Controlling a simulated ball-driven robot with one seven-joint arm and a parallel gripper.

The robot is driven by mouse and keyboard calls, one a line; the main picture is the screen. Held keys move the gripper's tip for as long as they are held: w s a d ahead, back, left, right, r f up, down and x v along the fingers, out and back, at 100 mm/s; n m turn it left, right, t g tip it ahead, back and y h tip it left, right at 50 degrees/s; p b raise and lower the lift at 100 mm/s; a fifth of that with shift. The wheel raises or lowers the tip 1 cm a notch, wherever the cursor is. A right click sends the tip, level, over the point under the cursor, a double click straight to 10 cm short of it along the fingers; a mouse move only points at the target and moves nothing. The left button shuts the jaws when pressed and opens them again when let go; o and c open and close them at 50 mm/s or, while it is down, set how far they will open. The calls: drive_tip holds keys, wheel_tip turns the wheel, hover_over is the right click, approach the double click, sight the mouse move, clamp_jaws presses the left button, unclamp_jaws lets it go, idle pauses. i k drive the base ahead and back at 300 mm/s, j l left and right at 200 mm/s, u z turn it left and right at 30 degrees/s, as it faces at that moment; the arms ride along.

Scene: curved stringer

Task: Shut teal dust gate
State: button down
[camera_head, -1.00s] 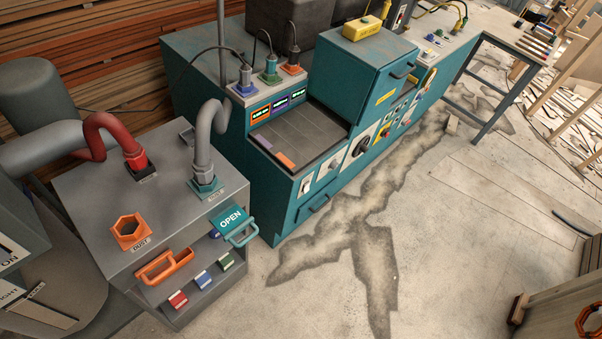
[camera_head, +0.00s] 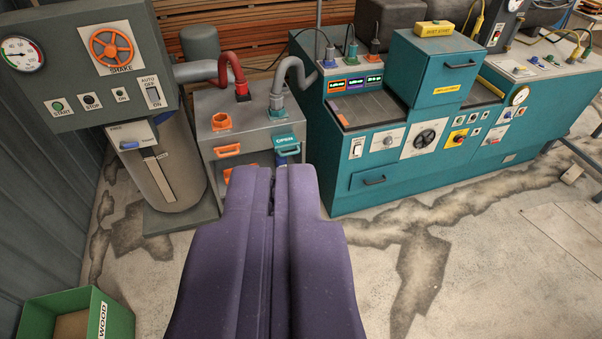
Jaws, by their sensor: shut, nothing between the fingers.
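The teal dust gate (camera_head: 286,142) is a teal plate with a handle at the front right of the grey dust cabinet (camera_head: 244,124). It is pulled out and its face reads OPEN. A grey hose (camera_head: 293,80) plugs in on the cabinet top above it. My purple gripper (camera_head: 272,185) fills the lower middle of the view, its fingers together and empty. Its tips appear just below the gate in the picture, apparently nearer to me and not touching it. The cabinet front below the gate is partly hidden behind the gripper.
An orange gate handle (camera_head: 228,151) and an open orange port (camera_head: 221,121) sit left of the teal gate. A red hose (camera_head: 231,70) stands behind. A teal machine (camera_head: 405,165) is close on the right. A green crate (camera_head: 110,318) lies lower left. The floor right is clear.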

sight(287, 141)
drive_tip(key=k, duration=0.1)
drive_tip(key=i+j+u, duration=0.2)
drive_tip(key=i, duration=1.05)
drive_tip(key=i+j+u, duration=0.15)
drive_tip(key=i, duration=1.15)
